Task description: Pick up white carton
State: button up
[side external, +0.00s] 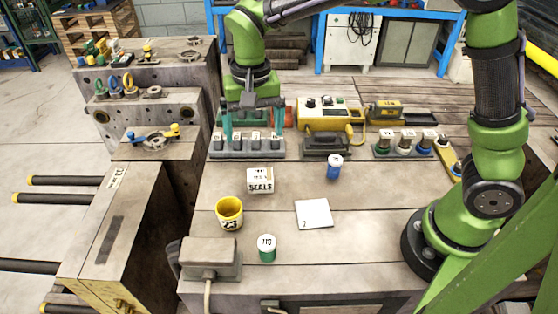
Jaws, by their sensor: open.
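A small white carton (260,181) marked "SEALS" stands on the bench, left of the middle. A flat white square piece (313,213) lies to its right and nearer the camera. My gripper (251,138) points down with its two teal fingers spread apart. It is empty and stands beyond the carton, in front of or above a grey block with several labelled places (246,151). I cannot tell how high the fingertips are above that block.
A yellow cup (229,213), a green pot with a white lid (267,248) and a blue pot (334,167) stand near the carton. A yellow-grey device (325,113) and a rack of pots (410,143) stand at the back. The bench's right-middle surface is clear.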

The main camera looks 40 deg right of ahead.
jog(key=r+m, duration=0.1)
send_near(260, 174)
jog(key=shift+m, duration=0.3)
jog(key=f, duration=0.6)
jog(key=shift+w+a, duration=0.2)
jog(key=shift+a, duration=0.15)
jog(key=shift+s+d+f, duration=0.1)
jog(key=shift+f, duration=1.2)
jog(key=shift+s+d+f, duration=0.1)
jog(key=shift+f, duration=1.2)
jog(key=shift+c, duration=0.4)
jog(key=c, duration=1)
jog(key=shift+r, duration=0.15)
